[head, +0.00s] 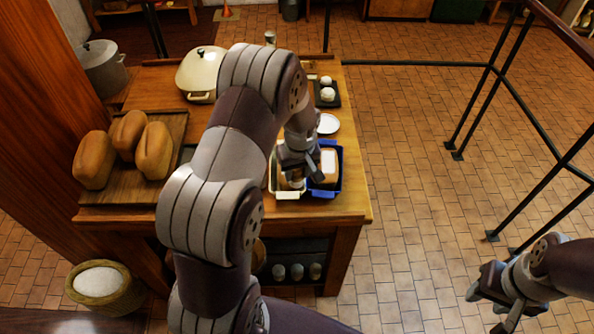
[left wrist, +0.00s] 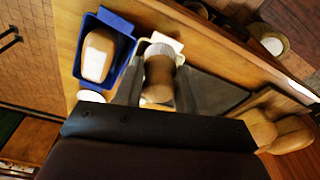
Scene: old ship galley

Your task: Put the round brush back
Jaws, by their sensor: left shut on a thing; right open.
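My left gripper (head: 293,178) is over the cream tray (head: 288,195) on the wooden counter. In the left wrist view its two dark fingers (left wrist: 157,92) are shut on a brown rounded thing, seemingly the round brush (left wrist: 160,72), in or just above the cream tray (left wrist: 147,42); I cannot tell if it touches the bottom. In the head view the gripper mostly hides the brush. A blue tray (head: 327,193) stands right beside the cream one and holds a brown block with a white face (head: 329,162). My right gripper (head: 492,305) is open and empty, away from the counter at lower right.
Several bread loaves (head: 155,150) lie on a board at the counter's left. A cream lidded pot (head: 201,72) stands at the back. A white dish (head: 328,123) and a dark tray with white balls (head: 327,92) are behind the blue tray. A black railing (head: 490,95) stands right.

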